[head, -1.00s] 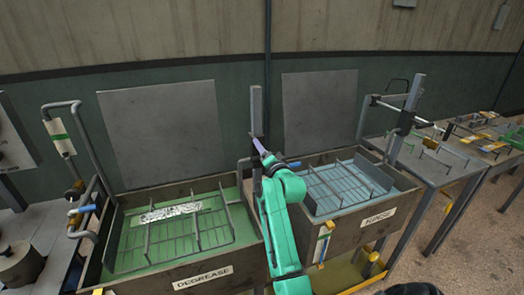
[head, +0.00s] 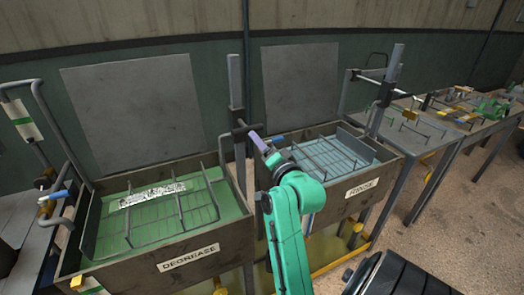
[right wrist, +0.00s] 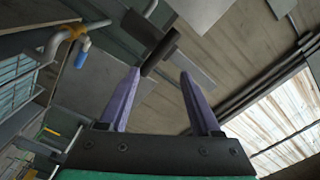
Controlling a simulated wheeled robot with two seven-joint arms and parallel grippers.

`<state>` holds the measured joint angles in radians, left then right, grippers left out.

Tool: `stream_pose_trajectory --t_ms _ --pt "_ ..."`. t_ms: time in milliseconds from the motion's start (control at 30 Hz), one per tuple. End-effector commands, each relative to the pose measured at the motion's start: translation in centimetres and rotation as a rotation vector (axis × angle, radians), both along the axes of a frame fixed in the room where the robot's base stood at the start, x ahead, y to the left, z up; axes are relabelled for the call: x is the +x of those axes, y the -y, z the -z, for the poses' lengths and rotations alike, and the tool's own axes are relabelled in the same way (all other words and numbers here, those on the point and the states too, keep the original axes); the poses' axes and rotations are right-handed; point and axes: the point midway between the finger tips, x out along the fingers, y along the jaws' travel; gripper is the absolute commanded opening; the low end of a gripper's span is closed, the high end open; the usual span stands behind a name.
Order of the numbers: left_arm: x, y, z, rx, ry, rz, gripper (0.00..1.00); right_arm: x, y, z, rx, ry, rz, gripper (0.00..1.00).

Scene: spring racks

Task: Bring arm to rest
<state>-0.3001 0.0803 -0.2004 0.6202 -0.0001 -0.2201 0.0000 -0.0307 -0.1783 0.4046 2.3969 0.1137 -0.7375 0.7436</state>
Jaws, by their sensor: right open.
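My right gripper (head: 258,141) is at the end of the green arm, raised in front of the gap between the two tanks, near the grey post (head: 236,85). In the right wrist view its two purple fingers (right wrist: 160,76) stand apart with nothing between them. That view looks up past the fingers to a dark bar, the ceiling and a bright skylight. My left gripper is not in view.
The DEGREASE tank (head: 120,268) with a wire rack in green liquid stands left. The RINSE tank (head: 335,203) with a wire rack stands right. Benches with parts (head: 430,150) continue right. Grey panels (head: 130,105) stand behind. Bare floor (head: 455,225) lies at the lower right.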

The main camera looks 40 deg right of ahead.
Motion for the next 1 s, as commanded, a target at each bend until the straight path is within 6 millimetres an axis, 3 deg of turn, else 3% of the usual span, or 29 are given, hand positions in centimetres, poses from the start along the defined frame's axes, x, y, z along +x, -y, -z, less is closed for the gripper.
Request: stream_pose_trajectory --t_ms 567,667,767,833,900,1000 --pt "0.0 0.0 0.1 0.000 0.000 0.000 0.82 -0.5 -0.2 -0.1 0.000 0.000 0.000 0.65" --pt "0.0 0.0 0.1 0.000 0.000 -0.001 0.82 -0.3 -1.0 0.9 -0.028 -0.053 -0.026 0.65" --pt "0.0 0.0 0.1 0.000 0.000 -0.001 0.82 -0.1 -4.0 5.0 -0.147 -0.259 -0.127 0.65" --pt "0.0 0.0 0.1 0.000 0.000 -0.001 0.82 -0.9 -7.0 9.5 -0.272 -0.466 -0.246 0.65" --pt "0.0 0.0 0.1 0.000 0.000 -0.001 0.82 -2.7 -9.7 13.7 -0.391 -0.659 -0.376 0.65" --pt "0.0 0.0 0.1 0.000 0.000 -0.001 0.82 -5.9 -12.7 18.5 -0.529 -0.875 -0.551 0.65"
